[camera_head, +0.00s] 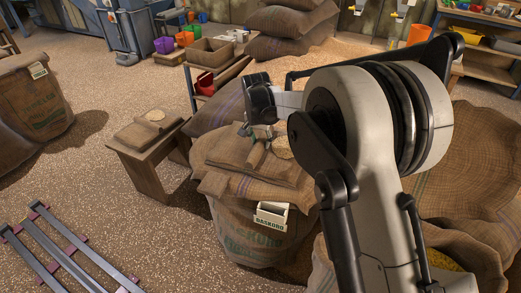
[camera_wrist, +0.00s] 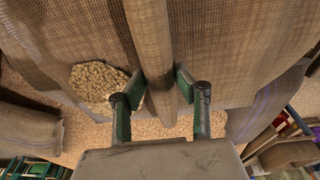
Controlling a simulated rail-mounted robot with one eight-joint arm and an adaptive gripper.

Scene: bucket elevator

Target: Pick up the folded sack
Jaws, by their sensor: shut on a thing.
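A folded brown burlap sack (camera_head: 228,153) lies on top of a full, printed sack (camera_head: 250,237). My gripper (camera_head: 258,142) is over the folded sack. In the wrist view, my green-padded fingers (camera_wrist: 160,88) are shut on a raised, rounded fold of the folded sack (camera_wrist: 152,35), one finger on each side. The cloth around the fold spreads flat across the top of that view. I cannot tell whether the folded sack touches what is under it everywhere. My arm hides the area to its right.
A round tan patch (camera_head: 283,148) is beside the gripper. A wooden bench (camera_head: 147,172) at left bears another folded sack (camera_head: 140,133). Metal rails (camera_head: 65,255) lie on the floor at front left. Stacked sacks (camera_head: 285,20) stand behind.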

